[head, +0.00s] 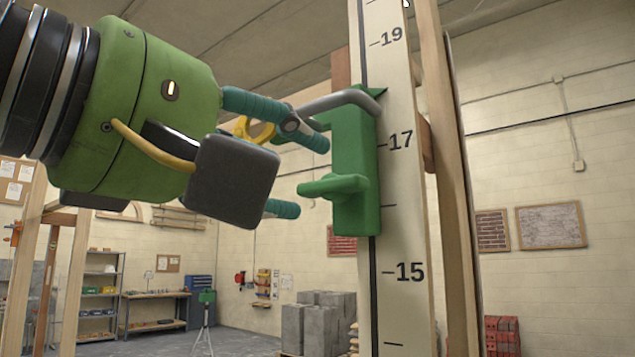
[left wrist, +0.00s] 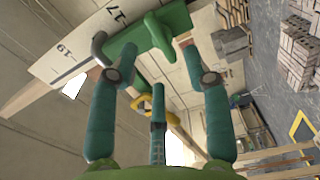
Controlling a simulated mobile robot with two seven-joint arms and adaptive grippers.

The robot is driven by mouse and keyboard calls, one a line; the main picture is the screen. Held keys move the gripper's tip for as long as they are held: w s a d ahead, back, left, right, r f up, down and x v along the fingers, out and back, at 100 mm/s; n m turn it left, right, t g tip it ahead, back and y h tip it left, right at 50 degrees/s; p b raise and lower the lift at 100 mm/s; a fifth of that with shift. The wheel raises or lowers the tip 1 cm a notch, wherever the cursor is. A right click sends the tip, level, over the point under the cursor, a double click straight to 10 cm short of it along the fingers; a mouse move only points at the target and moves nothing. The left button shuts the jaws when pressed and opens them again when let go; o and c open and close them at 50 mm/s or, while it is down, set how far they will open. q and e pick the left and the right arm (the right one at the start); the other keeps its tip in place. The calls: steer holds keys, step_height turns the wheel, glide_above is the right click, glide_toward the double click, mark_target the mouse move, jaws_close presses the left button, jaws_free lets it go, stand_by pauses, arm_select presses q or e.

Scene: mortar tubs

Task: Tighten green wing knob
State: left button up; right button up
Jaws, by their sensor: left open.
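The green wing knob (head: 333,187) sticks out from a green sliding block (head: 351,150) on a tall white scale post (head: 400,180), between the 17 and 15 marks. In the left wrist view the wing knob (left wrist: 160,35) shows at the top, on the block's face. My left gripper (head: 312,178) is open with teal fingers. In the wrist view its fingertips (left wrist: 157,47) lie on either side of the knob with gaps; I cannot tell whether any finger touches it. My right gripper is not in view.
A bent grey bar (head: 340,101) juts from the block's top, close to my upper finger. A yellow ring (head: 255,131) shows behind my fingers. A wooden upright (head: 455,200) stands right of the scale. Grey blocks (head: 313,322) are stacked on the floor behind.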

arm_select(q)
steer(key=v, duration=0.5)
stand_by(0.4)
